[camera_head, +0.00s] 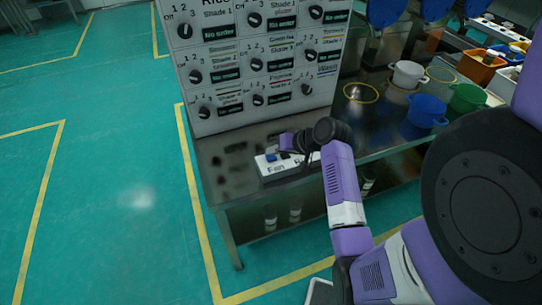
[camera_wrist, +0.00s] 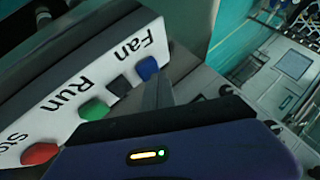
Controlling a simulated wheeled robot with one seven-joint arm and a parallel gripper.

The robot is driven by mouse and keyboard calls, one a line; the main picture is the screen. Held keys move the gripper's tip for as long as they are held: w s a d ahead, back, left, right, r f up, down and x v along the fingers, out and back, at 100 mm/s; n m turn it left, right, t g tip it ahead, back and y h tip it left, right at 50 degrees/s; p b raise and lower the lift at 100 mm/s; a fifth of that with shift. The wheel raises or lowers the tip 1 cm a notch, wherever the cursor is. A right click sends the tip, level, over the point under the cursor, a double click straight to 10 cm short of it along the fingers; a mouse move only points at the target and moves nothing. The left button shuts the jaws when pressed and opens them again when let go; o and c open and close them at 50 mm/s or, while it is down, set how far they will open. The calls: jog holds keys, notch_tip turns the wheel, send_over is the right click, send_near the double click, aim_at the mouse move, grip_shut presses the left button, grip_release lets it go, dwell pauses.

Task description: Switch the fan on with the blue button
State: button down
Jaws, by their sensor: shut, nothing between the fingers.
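A white control box (camera_head: 274,170) marked "Fan" sits on the near end of the metal table. Its blue button (camera_head: 271,157) shows just left of my gripper (camera_head: 286,142). In the wrist view the blue button (camera_wrist: 147,68) lies beside the word "Fan", at the end of a row with a black part (camera_wrist: 120,86), a green button (camera_wrist: 93,108) and a red button (camera_wrist: 41,153). My gripper (camera_wrist: 160,80) is shut and empty, its fingertips close beside the blue button. I cannot tell whether they touch it. No fan is identifiable.
A tall white panel with several black knobs (camera_head: 255,60) stands behind the box. A blue bucket (camera_head: 426,112), a green bucket (camera_head: 466,98) and a white bucket (camera_head: 407,74) stand to the right on the metal table (camera_head: 235,180). Open green floor lies left.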

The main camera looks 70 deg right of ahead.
aim_at(274, 157)
jog(key=shift+f, duration=0.35)
jog(key=shift+r, duration=0.1)
dwell(0.4)
jog(key=shift+r+p, duration=0.85)
jog(key=shift+p, duration=0.05)
notch_tip(274, 157, up, 5)
jog(key=p, duration=0.5)
jog(key=shift+r, duration=0.1)
dwell(0.5)
